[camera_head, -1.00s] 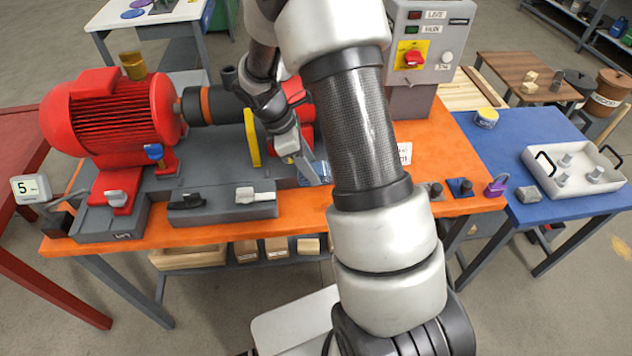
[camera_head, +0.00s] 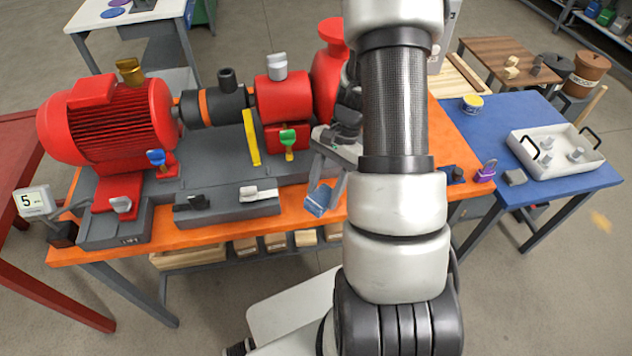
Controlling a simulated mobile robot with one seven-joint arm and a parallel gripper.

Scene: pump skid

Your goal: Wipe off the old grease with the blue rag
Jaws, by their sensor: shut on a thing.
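The blue rag (camera_head: 320,200) is a small light-blue piece held between the fingertips of my gripper (camera_head: 325,183). My gripper is shut on it, above the front edge of the orange bench, right of the green-handled knob. The red motor (camera_head: 108,122), dark coupling with an orange band (camera_head: 212,106) and red pump body (camera_head: 284,98) stand in a row on the grey base. I cannot make out any old grease. My arm hides part of the pump's right side and the bench behind it.
A yellow upright plate (camera_head: 251,138) and green-handled knob (camera_head: 288,141) stand left of my gripper. Grey blocks (camera_head: 208,203) lie along the front of the base. A blue table (camera_head: 560,185) with a white tray (camera_head: 556,165) is at the right.

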